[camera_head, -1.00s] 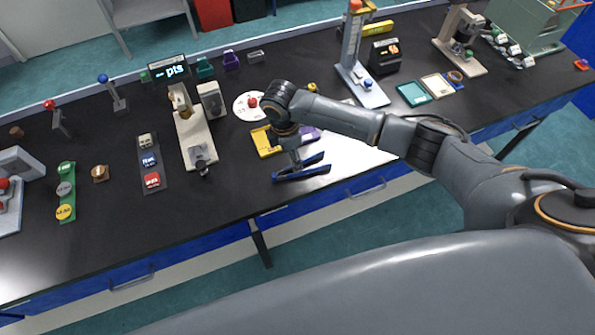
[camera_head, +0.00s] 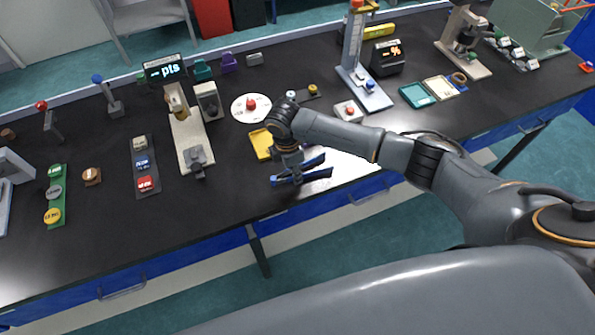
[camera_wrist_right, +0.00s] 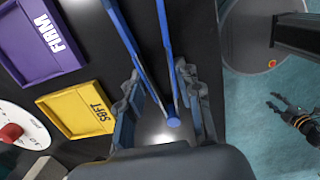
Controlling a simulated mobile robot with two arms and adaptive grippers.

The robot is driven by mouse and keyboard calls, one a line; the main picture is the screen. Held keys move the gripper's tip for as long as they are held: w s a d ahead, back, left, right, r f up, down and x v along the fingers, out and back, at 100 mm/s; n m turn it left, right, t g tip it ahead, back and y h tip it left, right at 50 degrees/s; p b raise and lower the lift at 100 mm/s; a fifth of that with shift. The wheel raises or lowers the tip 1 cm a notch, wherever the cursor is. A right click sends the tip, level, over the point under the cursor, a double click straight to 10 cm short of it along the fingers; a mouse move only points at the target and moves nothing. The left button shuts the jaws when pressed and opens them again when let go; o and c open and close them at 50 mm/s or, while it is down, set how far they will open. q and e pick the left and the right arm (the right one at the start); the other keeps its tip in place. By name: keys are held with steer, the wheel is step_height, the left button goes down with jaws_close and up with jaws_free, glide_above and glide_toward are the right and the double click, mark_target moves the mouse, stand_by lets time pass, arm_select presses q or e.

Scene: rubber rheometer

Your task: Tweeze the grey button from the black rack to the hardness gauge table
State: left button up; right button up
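My right gripper (camera_head: 290,165) is shut on blue tweezers (camera_head: 312,176), held over the front part of the bench. The tweezers' two spread legs also show in the right wrist view (camera_wrist_right: 136,52), with nothing between them. A small black rack (camera_head: 301,96) lies behind my right wrist. It bears a grey button (camera_head: 291,94) and a yellowish button (camera_head: 312,89); my arm partly hides it. The gauge with the "pts" display (camera_head: 165,70) has a beige base (camera_head: 184,135) and stands left of my gripper. My left gripper (camera_wrist_right: 280,104) shows small in the wrist view, apparently open and empty.
A yellow SOFT tray (camera_wrist_right: 82,112) and a purple FIRM tray (camera_wrist_right: 42,48) lie beside my right gripper. A white dial with red knob (camera_head: 250,104) is behind them. A button rack (camera_head: 147,187) stands left. The front bench edge is clear.

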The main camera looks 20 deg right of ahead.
step_height(320, 180, up, 12)
steer(key=p, duration=0.7)
